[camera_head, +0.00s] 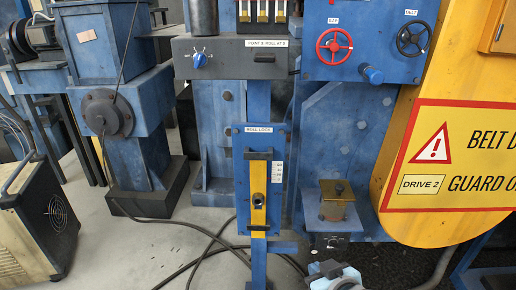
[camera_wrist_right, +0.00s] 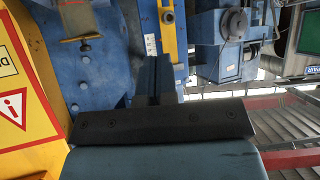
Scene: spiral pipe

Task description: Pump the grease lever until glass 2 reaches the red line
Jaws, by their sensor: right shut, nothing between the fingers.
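Three small sight glasses (camera_head: 263,12) with yellowish contents sit at the top of the head view, cut off by the frame edge. Their numbers and the red line are too small to make out. A brass-coloured box (camera_head: 338,207) stands on a blue bracket at the right of the column; I cannot tell whether the grease lever belongs to it. My right gripper (camera_head: 326,268) is low in the head view, below this box and apart from it. In the right wrist view its dark fingers (camera_wrist_right: 155,80) are shut and empty. My left gripper is not in view.
A blue ROLL LOCK panel (camera_head: 257,129) with a yellow slotted bar (camera_head: 258,190) stands left of my right gripper. A red handwheel (camera_head: 334,46) and a black handwheel (camera_head: 413,38) are above. A yellow belt guard (camera_head: 410,205) fills the right. Cables lie on the floor.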

